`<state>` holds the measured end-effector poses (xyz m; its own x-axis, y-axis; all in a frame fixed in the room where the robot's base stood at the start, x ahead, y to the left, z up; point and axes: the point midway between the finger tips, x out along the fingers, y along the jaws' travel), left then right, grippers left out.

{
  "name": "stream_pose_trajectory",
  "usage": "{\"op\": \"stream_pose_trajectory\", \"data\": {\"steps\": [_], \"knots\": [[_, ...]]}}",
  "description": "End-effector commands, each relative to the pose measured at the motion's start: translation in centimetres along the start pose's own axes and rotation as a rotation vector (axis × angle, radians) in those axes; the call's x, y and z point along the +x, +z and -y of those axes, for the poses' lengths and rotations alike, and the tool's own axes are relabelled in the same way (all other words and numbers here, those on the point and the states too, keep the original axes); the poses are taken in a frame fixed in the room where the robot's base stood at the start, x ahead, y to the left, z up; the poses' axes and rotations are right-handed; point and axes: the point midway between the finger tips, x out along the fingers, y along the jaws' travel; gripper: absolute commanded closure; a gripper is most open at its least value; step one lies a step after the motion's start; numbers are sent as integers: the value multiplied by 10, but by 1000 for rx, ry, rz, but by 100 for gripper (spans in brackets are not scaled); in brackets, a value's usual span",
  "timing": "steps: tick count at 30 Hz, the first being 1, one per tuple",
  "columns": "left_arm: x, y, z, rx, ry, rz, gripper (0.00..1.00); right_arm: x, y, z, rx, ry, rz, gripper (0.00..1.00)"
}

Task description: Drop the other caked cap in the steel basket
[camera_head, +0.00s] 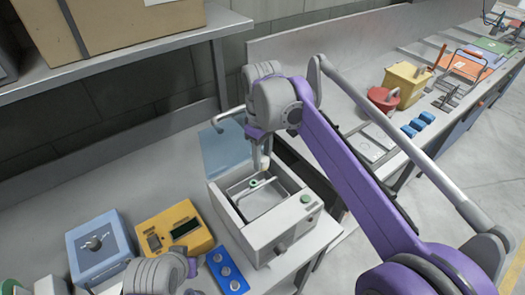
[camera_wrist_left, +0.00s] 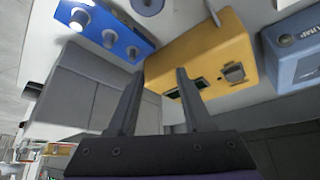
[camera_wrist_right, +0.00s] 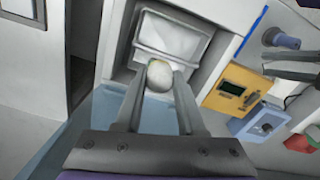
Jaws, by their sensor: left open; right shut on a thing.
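My right gripper (camera_head: 262,158) is over the open top of a white box-shaped unit (camera_head: 290,222). The right wrist view shows its fingers shut on a rounded, whitish cap (camera_wrist_right: 160,77). A steel basket (camera_head: 240,186) sits in the unit's opening; it also shows in the right wrist view (camera_wrist_right: 172,42), beyond the cap. The cap appears above the basket, but the exact height is unclear. My left gripper (camera_wrist_left: 157,75) is open and empty, facing a yellow meter and a blue block.
Left of the unit stand a yellow meter (camera_head: 175,229), a blue box with a knob (camera_head: 100,247) and a blue block with round pieces (camera_head: 228,271). A shelf with a cardboard box (camera_head: 120,25) overhangs the back left.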

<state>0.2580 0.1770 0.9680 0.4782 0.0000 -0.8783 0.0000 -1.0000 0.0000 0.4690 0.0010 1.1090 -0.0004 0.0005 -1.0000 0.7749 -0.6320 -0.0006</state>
Motion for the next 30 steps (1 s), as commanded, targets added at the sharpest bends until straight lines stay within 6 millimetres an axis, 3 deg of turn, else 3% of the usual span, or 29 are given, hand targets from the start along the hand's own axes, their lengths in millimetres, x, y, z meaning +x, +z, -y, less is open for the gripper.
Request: {"op": "stream_pose_trajectory", "data": {"steps": [1,7,18,19,21,24,30], "knots": [[6,8,0,0,0,7,50,11,1,1,0,-2,2,100],[18,22,0,0,0,20,50,34,1,1,-3,-1,0,100],[20,24,0,0,0,21,50,37,1,0,-4,1,-1,100],[20,24,0,0,0,21,50,37,1,0,-4,1,-1,56],[20,24,0,0,0,21,50,37,1,0,-4,1,-1,43],[20,24,0,0,0,21,50,37,1,1,-4,1,-1,26],[20,24,0,0,0,21,50,37,1,1,-4,1,-1,26]]}}
